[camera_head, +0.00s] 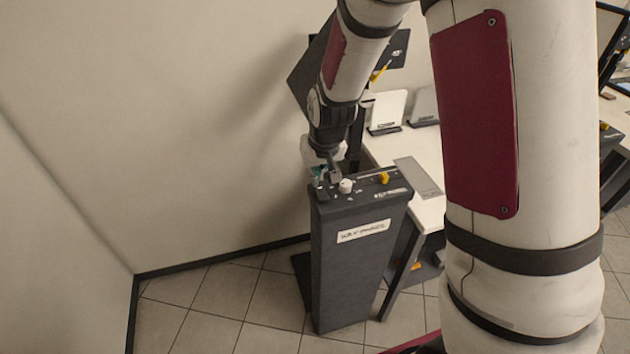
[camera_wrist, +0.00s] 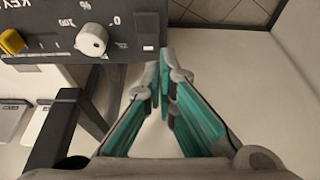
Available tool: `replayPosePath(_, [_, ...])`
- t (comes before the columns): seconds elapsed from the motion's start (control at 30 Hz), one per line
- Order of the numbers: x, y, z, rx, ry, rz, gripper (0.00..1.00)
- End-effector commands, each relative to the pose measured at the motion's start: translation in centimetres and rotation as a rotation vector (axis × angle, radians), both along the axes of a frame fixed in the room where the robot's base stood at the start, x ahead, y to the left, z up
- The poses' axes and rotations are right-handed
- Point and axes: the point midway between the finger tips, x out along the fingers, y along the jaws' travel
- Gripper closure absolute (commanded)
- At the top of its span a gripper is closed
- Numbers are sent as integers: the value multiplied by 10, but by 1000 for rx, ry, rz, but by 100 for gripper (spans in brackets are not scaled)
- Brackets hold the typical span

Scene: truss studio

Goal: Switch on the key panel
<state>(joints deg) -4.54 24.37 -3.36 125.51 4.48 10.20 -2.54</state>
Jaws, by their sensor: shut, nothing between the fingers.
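The key panel (camera_head: 350,260) is a dark pedestal with a white label on its front and controls on its sloped top. A white round knob (camera_head: 345,186) sits on the top, with a yellow knob (camera_head: 384,178) to its right. In the wrist view the white knob (camera_wrist: 91,40) has marks reading 0, % and 100 around it, and a small white rectangle (camera_wrist: 148,48) lies near the panel's edge. My gripper (camera_head: 324,178) is over the left end of the top. In the wrist view its teal fingers (camera_wrist: 164,60) are shut and empty, beside that rectangle; contact cannot be told.
A white desk (camera_head: 425,213) stands right behind the panel, with small display stands (camera_head: 387,112) on it. A dark screen (camera_head: 398,50) is behind my arm. Plain walls close in at left and back. Tiled floor (camera_head: 215,300) is free left of the panel.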

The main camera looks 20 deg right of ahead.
Motion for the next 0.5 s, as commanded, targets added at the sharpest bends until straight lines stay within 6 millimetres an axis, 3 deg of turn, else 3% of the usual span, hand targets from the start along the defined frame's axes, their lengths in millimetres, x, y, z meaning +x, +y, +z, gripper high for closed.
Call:
replayPosePath(0.2, [9, 0, -27, 0, 2, -1, 100])
replayPosePath(0.5, [14, 0, -38, 0, -1, 0, 100])
